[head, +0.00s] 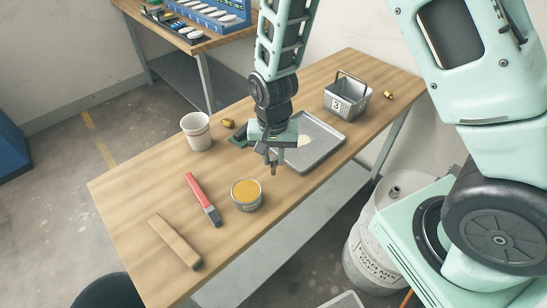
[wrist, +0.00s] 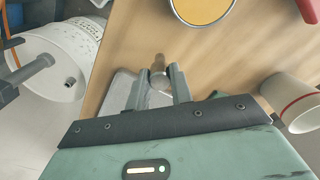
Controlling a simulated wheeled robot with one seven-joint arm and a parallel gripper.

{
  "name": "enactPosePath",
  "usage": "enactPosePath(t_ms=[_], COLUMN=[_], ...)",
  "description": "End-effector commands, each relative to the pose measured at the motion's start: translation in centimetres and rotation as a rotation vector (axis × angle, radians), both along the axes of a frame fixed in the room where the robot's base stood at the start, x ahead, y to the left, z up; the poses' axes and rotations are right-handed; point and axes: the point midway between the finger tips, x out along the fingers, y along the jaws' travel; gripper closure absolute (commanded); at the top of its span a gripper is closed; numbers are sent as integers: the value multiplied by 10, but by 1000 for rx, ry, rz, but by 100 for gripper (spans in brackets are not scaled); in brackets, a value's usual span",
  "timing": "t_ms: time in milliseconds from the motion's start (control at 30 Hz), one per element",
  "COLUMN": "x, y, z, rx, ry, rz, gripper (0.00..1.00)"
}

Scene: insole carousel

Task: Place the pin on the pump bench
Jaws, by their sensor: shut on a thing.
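My gripper (head: 273,166) hangs above the wooden bench (head: 130,200), near the front left corner of the grey tray. In the wrist view my gripper (wrist: 158,82) is shut on a small grey metal pin (wrist: 158,65), whose rounded end shows between the fingertips. The pin is too small to make out clearly in the head view. It looks held above the bench top, apart from it. No label shows which bench is the pump bench.
A tin of yellow paste (head: 246,195), a red-handled brush (head: 202,198), a wooden stick (head: 175,242), a white cup (head: 196,131), the grey tray (head: 325,155) and a metal basket marked 3 (head: 347,98) stand on the bench. A white bucket (head: 370,255) stands beside it.

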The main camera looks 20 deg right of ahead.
Motion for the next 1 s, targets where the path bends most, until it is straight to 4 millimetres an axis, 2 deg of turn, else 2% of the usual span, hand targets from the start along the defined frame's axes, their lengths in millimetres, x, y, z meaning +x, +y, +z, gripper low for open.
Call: enactPosePath(t_ms=[100, 200, 567, 600, 667, 1000], x=[0, 0, 0, 0, 0, 1], y=[0, 0, 0, 0, 0, 0], z=[-14, -20, -24, -24, -23, -19], rx=[0, 1, 0, 0, 0, 0], ry=[1, 0, -1, -1, -1, -1], rz=[0, 0, 0, 0, 0, 0], gripper=[100, 100, 100, 73, 56, 56])
